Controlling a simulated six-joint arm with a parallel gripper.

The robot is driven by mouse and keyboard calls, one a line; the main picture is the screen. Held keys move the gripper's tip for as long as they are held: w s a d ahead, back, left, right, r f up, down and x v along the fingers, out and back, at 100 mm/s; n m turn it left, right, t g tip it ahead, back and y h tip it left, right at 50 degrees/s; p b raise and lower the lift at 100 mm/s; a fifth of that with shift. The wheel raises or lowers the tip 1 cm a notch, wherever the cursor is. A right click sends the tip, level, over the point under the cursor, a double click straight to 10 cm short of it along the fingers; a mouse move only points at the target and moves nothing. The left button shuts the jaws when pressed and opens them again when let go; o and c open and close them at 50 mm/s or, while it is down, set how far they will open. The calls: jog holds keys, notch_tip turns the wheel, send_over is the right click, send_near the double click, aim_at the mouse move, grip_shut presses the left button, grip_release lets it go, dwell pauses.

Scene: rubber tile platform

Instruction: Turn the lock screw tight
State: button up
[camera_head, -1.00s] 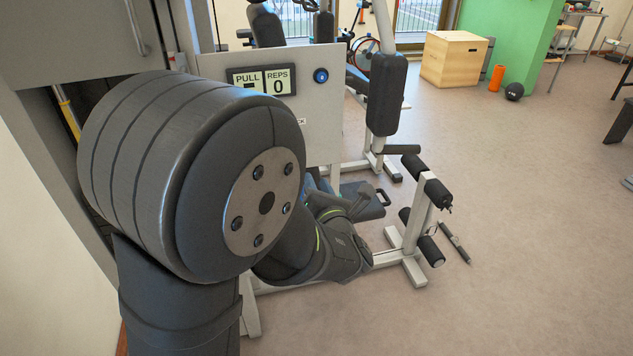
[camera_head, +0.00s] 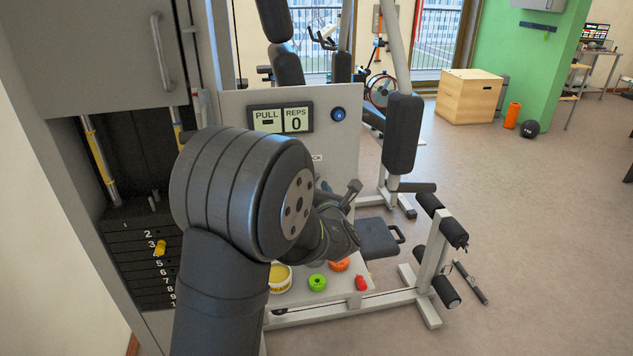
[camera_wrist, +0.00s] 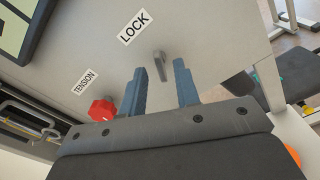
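In the wrist view a LOCK label (camera_wrist: 134,27) is on the grey panel, and a small grey metal lock screw (camera_wrist: 161,63) with a handle-like end stands out below and to its right. My gripper (camera_wrist: 165,75) is open, with its two blue-grey fingers apart and nothing between them. The screw appears just beyond the gap between the fingertips; I see no contact. In the head view my arm hides the lock screw and most of the gripper.
A red knob (camera_wrist: 102,110) sits under a TENSION label (camera_wrist: 85,82), left of my fingers. A yellow pin (camera_head: 160,248) is in the weight stack.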

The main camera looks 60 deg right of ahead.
jog(key=shift+x, duration=1.4)
grip_shut()
jog(key=shift+m, duration=0.4)
jog(key=m, duration=0.5)
jog(key=shift+s+f+m, duration=0.1)
jog(key=shift+m, duration=0.2)
jog(key=m, duration=0.6)
jog(key=shift+f, duration=0.1)
